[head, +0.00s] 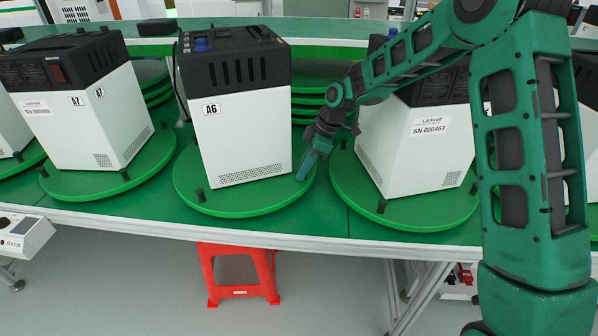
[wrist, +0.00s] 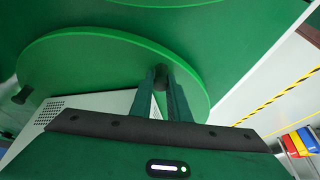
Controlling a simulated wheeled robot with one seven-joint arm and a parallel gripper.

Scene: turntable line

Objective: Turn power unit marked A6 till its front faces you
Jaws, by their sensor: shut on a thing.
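The power unit marked A6 (head: 240,135) is a white box with a black top. It stands upright on a round green turntable (head: 235,205). The side towards me carries the A6 label at its upper left and a vent grille along the bottom. Its white side and grille also show in the wrist view (wrist: 95,104). My gripper (head: 304,172) is low at the turntable's right edge, beside the unit. In the wrist view its fingers (wrist: 161,82) are shut around a dark peg on the turntable rim. Another dark peg (head: 200,195) stands at the front left of the rim.
Unit A7 (head: 85,115) stands on its turntable to the left. Another unit (head: 415,150), labelled SN 000463, stands close on the right, partly behind my arm. Green discs are stacked behind. A red stool (head: 238,270) is under the line, with clear floor around it.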

